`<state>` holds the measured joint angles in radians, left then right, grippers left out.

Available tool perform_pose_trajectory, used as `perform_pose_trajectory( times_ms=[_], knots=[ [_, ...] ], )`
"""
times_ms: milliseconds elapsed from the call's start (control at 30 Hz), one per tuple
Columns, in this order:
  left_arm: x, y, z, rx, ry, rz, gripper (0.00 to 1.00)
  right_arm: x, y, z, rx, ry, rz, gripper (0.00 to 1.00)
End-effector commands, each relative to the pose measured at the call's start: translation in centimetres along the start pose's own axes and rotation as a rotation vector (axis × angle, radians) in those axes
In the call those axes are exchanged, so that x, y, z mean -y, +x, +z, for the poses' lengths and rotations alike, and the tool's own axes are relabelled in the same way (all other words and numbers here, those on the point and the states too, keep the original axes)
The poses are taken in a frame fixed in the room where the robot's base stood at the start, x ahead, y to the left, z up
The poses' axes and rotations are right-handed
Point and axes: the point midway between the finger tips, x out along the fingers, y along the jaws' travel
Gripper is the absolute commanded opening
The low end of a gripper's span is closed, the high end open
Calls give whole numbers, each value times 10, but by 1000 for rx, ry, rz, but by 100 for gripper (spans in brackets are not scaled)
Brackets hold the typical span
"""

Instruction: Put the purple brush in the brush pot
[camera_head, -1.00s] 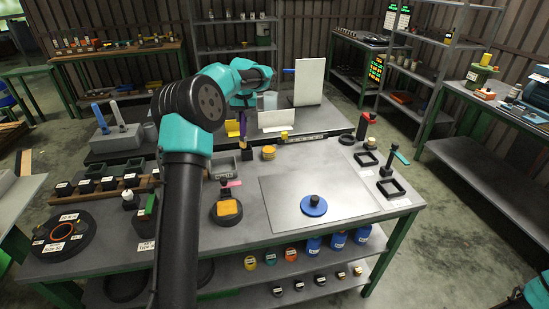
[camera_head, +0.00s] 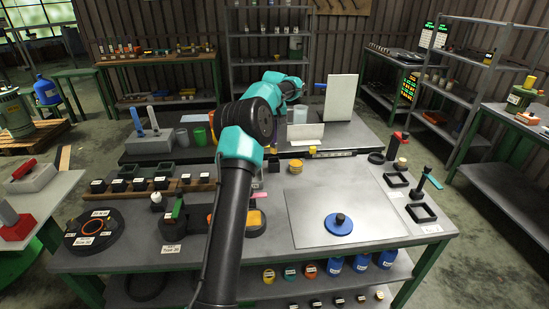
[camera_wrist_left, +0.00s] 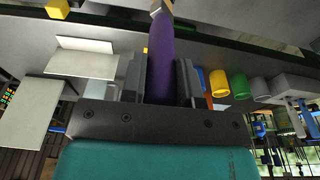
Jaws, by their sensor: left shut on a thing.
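In the left wrist view, my left gripper (camera_wrist_left: 160,85) is shut on the purple brush (camera_wrist_left: 161,62), whose shaft runs straight out between the two fingers. The brush tip lies at the top edge of that view. In the head view, my left arm hides most of the gripper and brush. A yellow cup (camera_wrist_left: 219,84), a green cup (camera_wrist_left: 240,86) and a grey cup (camera_wrist_left: 260,89) stand in a row beside the gripper, apart from the brush. A clear cup (camera_head: 300,114) stands near the white panels. I cannot tell which vessel is the brush pot. My right gripper is out of view.
A grey block (camera_head: 149,145) with a blue and a grey upright handle stands left of the cups. White panels (camera_head: 341,98) stand at the back. The front table holds a blue disc (camera_head: 340,224), square frames and black blocks. Its large flat plate (camera_head: 310,222) is mostly clear.

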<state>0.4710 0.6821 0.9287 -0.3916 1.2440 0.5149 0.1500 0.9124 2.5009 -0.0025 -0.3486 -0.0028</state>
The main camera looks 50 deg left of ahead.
Motion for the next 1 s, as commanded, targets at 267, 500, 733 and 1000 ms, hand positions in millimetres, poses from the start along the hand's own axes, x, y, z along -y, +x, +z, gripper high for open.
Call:
perform_pose_trajectory(
  times_ms=[267, 500, 733, 1000],
  knots=[
    [0, 44, 7, 3, 1, -2, 5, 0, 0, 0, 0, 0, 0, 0],
    [0, 50, 8, 0, 1, -1, 5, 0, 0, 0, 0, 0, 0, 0],
    [0, 56, 9, 2, 1, -1, 5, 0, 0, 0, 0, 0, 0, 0],
    [0, 86, 13, 2, 1, -1, 5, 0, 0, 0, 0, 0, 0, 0]
  ],
)
